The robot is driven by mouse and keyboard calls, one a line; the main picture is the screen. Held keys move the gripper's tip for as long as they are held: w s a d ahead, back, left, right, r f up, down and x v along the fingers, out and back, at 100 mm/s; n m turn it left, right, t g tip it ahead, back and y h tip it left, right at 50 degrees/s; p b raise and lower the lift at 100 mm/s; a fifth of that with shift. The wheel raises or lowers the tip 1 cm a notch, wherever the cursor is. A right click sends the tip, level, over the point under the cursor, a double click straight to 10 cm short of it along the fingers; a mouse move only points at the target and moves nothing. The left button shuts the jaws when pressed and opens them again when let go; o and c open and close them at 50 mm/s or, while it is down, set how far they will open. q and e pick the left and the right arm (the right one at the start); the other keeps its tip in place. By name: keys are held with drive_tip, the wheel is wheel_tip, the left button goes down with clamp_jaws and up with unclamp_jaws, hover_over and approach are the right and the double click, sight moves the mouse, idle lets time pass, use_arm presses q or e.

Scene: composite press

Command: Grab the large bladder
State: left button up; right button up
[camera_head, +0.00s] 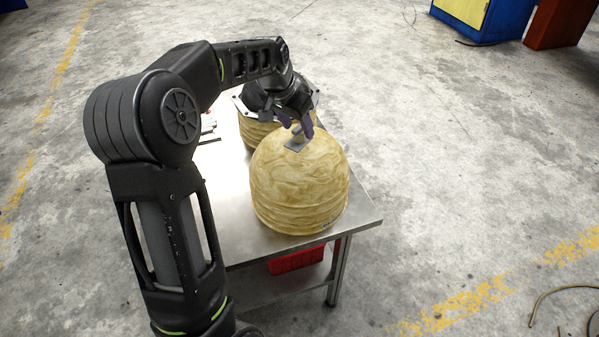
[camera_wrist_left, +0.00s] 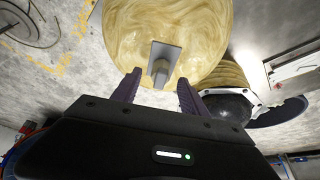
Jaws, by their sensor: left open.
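The large bladder (camera_head: 299,187) is a tan, marbled dome standing upright on the front part of a metal table (camera_head: 240,245). A small grey fitting (camera_head: 298,140) with a flat plate and a post sits on its top. My left gripper (camera_head: 297,127) is open just above and beside this fitting. In the left wrist view the fitting (camera_wrist_left: 163,62) lies just beyond and between the open fingers of my left gripper (camera_wrist_left: 158,85), with the bladder (camera_wrist_left: 200,30) behind it. I cannot tell whether the fingers touch the fitting. My right gripper is not in view.
A second tan bladder (camera_head: 252,131) with a dark top and pale flange stands close behind, partly hidden by my left arm. A red bin (camera_head: 297,260) sits on the lower shelf. Blue-yellow cabinet (camera_head: 470,15) stands far right. Hoses (camera_head: 560,292) lie on the floor, lower right.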

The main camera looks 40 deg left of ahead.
use_arm(q)
drive_tip(key=shift+x, duration=1.4)
clamp_jaws()
drive_tip(key=shift+r, duration=0.1)
idle(0.6)
